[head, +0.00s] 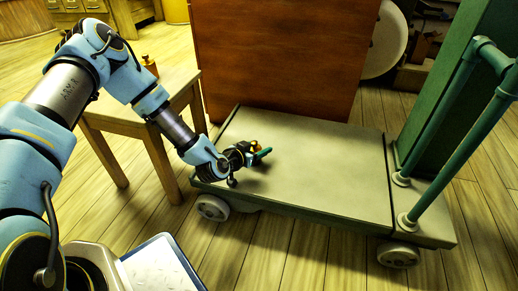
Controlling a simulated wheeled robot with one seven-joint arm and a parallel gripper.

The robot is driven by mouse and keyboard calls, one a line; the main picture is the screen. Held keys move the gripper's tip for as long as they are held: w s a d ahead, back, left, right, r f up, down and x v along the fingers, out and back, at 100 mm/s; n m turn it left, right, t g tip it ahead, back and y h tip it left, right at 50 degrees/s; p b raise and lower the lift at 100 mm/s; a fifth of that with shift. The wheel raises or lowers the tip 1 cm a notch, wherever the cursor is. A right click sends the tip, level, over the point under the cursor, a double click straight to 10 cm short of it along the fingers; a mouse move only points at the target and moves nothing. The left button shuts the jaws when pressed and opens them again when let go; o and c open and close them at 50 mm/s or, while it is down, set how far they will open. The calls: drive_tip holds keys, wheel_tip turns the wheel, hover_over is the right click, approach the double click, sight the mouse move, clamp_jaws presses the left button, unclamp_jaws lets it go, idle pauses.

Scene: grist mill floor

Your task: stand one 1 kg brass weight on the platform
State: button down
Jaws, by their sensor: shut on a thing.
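My gripper (260,155) is over the left part of the platform (330,180), the pale flat deck of a low green-railed cart. It is shut on a small brass-coloured thing (253,147), which looks like a brass weight. The fingers hide most of it, so I cannot tell whether it touches the deck. Another brass weight (149,66) stands upright on a wooden stool (170,84) at the left, behind my arm.
A large reddish-brown wooden panel (275,55) stands behind the platform. A green tubular handle (455,120) rises at its right end. The middle and right of the deck are bare. Plank floor (300,250) lies open in front.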

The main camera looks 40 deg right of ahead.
drive_tip(key=c, duration=0.6)
unclamp_jaws()
drive_tip(key=shift+f, duration=0.1)
drive_tip(key=o, duration=0.5)
drive_tip(key=shift+a+r, duration=0.1)
drive_tip(key=shift+r, duration=0.15)
drive_tip(key=p+v, duration=0.5)
drive_tip(key=v, duration=0.6)
drive_tip(key=shift+a+r, duration=0.2)
drive_tip(key=shift+a, duration=0.1)
drive_tip(key=shift+s+a, duration=0.1)
drive_tip(key=shift+a, duration=0.05)
